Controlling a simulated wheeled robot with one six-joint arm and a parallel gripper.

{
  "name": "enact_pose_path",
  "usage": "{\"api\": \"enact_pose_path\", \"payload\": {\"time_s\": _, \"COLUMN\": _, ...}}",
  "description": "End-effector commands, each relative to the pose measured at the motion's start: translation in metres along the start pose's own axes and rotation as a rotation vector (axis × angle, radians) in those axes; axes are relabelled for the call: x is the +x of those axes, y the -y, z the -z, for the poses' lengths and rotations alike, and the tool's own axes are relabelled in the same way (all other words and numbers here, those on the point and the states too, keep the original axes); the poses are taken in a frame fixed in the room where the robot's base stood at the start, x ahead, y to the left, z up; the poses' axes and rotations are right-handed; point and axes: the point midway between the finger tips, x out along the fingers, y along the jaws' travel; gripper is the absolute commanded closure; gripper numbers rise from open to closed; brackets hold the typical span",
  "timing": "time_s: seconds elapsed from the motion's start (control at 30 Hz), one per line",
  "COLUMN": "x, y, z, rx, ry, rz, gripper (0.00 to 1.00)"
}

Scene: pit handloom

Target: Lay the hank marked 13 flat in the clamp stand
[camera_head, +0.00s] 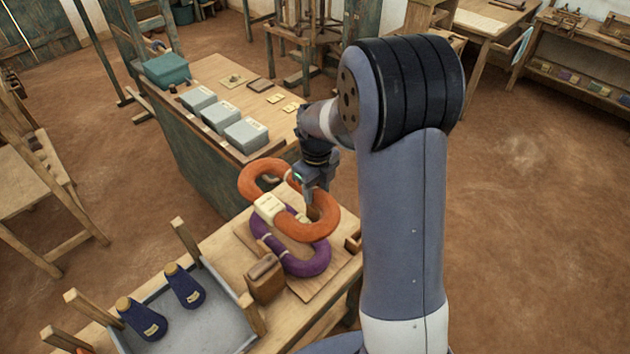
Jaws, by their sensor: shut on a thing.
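An orange hank (258,168), twisted in a figure eight with a pale label band (268,208) at its waist, is in the middle of the head view. The marking on the band is too small to read. My gripper (313,207) points down at the hank's right loop and is shut on it; the fingertips are partly hidden. A purple hank (312,265) with a pale band lies below the orange one, partly covered by it. It is over a wooden board (318,288) with a brown block (265,278) at its left, which looks like the clamp stand.
A grey tray (205,325) with wooden corner posts holds two navy cones (185,288) at lower left. Behind, a long table (225,75) bears several grey boxes (245,135), a teal box (166,70) and small yellow tags. Open earthen floor lies at right.

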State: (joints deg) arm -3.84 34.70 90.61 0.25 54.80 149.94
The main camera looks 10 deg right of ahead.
Motion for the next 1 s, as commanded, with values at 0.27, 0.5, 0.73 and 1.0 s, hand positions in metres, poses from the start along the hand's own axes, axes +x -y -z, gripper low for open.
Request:
{"api": "enact_pose_path", "payload": {"time_s": 0.27, "x": 0.023, "y": 0.0, "z": 0.0, "rx": 0.0, "ry": -0.001, "rz": 0.0, "gripper": 0.84}}
{"api": "enact_pose_path", "payload": {"time_s": 0.5, "x": 0.042, "y": 0.0, "z": 0.0, "rx": 0.0, "ry": -0.001, "rz": 0.0, "gripper": 0.84}}
{"api": "enact_pose_path", "payload": {"time_s": 0.73, "x": 0.064, "y": 0.0, "z": 0.0, "rx": 0.0, "ry": 0.001, "rz": 0.001, "gripper": 0.84}}
{"api": "enact_pose_path", "payload": {"time_s": 1.0, "x": 0.085, "y": 0.0, "z": 0.0, "rx": 0.0, "ry": 0.0, "rz": 0.0, "gripper": 0.84}}
